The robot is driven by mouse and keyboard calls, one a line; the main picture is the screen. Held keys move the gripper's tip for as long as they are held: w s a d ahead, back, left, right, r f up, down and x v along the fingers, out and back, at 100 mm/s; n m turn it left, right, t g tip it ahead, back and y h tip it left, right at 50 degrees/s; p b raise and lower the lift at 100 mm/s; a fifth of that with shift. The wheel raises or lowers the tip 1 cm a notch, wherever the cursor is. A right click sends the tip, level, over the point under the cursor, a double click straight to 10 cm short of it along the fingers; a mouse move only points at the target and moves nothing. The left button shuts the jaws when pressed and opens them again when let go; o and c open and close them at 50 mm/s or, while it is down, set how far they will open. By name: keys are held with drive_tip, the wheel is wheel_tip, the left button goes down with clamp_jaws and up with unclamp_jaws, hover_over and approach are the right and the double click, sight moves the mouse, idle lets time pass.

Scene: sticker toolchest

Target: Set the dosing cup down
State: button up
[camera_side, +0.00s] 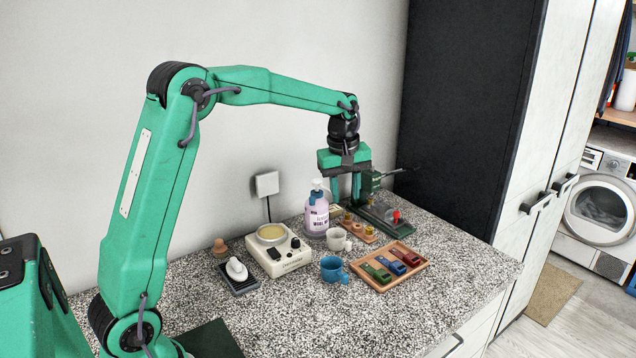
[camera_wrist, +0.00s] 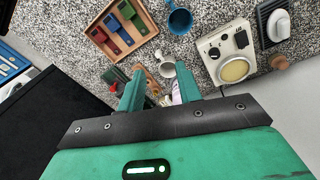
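No vessel is clearly marked as the dosing cup. A small white cup (camera_side: 336,240) stands upright on the speckled counter; it also shows in the wrist view (camera_wrist: 167,68). A blue cup (camera_side: 331,268) stands in front of it, at the top of the wrist view (camera_wrist: 179,20). My gripper (camera_side: 346,200) is above the back of the counter, pointing down, behind and above the white cup. Its fingers are apart in both views, and I see nothing held in the wrist view gap (camera_wrist: 159,88). Small items beyond the fingers are partly hidden.
A pump bottle (camera_side: 316,215) stands close left of my gripper. A green lever press (camera_side: 383,212) is right of it, by a dark cabinet. A wooden tray (camera_side: 411,259) holds coloured blocks. A cream warmer (camera_side: 280,251) stands left. The counter's front is clear.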

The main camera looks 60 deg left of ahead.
drive_tip(key=s+d+r+m+t, duration=0.1)
drive_tip(key=s+d+r+m, duration=0.3)
drive_tip(key=s, duration=0.3)
drive_tip(key=s+d+m+t, duration=0.1)
drive_tip(key=s+d+m, duration=0.2)
drive_tip(key=s, duration=0.7)
drive_tip(key=s+d+m+t, duration=0.2)
drive_tip(key=s+m, duration=0.4)
drive_tip(key=s, duration=0.4)
drive_tip(key=shift+s+d+f+m, duration=0.2)
drive_tip(key=shift+d+m, duration=0.2)
drive_tip(key=shift+d, duration=0.1)
